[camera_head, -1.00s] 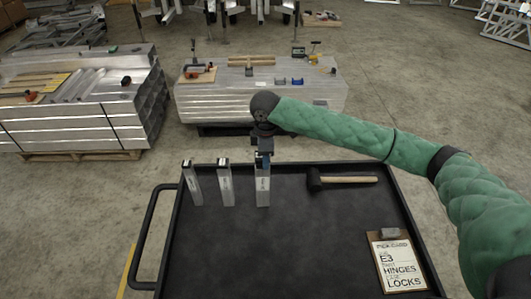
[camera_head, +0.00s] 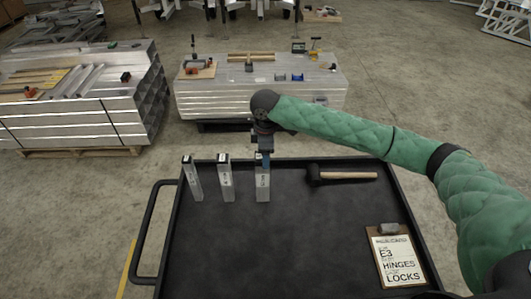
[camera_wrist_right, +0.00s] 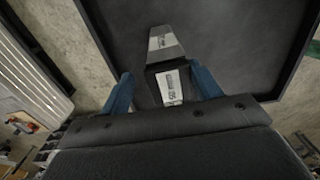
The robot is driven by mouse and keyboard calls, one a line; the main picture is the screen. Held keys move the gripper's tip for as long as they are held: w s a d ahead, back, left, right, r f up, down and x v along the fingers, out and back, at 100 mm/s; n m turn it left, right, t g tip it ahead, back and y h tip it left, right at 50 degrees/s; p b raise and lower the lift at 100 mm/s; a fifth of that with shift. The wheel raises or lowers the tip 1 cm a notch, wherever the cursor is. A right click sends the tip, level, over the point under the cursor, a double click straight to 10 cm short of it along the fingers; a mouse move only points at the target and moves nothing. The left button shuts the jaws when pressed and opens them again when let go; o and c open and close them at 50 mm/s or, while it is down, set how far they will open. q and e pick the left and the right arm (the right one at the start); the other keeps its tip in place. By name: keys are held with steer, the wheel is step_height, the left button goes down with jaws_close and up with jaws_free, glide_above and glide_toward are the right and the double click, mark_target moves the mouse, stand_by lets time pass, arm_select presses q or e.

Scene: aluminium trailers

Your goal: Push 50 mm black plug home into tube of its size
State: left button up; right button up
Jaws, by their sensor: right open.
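Three silver tubes stand upright near the far edge of the black cart: a left one (camera_head: 193,182), a middle one (camera_head: 225,183) and a right one (camera_head: 262,188). My right gripper (camera_head: 262,160) is over the top of the right tube. In the wrist view its two blue fingers (camera_wrist_right: 164,90) are open, one on each side of a dark block with a white label, apparently the black plug (camera_wrist_right: 153,84), at the tube's top. Gaps show beside it. The tube's silver side (camera_wrist_right: 165,43) shows beyond. How deep the plug sits cannot be told. My left gripper is out of view.
A mallet (camera_head: 340,175) lies right of the tubes on the black cart (camera_head: 290,245). A clipboard (camera_head: 397,258) lies at the front right. The cart's middle is clear. A bench of stacked profiles (camera_head: 260,98) stands behind.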

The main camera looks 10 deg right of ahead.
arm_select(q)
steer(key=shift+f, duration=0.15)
arm_select(e)
steer(key=shift+s+f, duration=0.35)
steer(key=shift+f, duration=0.25)
steer(key=shift+r, duration=0.15)
steer(key=r, duration=0.1)
steer(key=r+b, duration=0.2)
steer(key=shift+w+r, duration=0.3)
step_height(320, 180, up, 4)
steer(key=shift+s+f+b, duration=0.1)
steer(key=shift+b, duration=0.6)
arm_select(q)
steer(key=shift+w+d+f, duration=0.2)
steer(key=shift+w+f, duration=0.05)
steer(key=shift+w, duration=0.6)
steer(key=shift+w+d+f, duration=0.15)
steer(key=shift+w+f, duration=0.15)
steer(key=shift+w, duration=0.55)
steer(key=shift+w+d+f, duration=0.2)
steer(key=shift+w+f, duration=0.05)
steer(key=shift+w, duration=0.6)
arm_select(e)
steer(key=shift+r, duration=0.6)
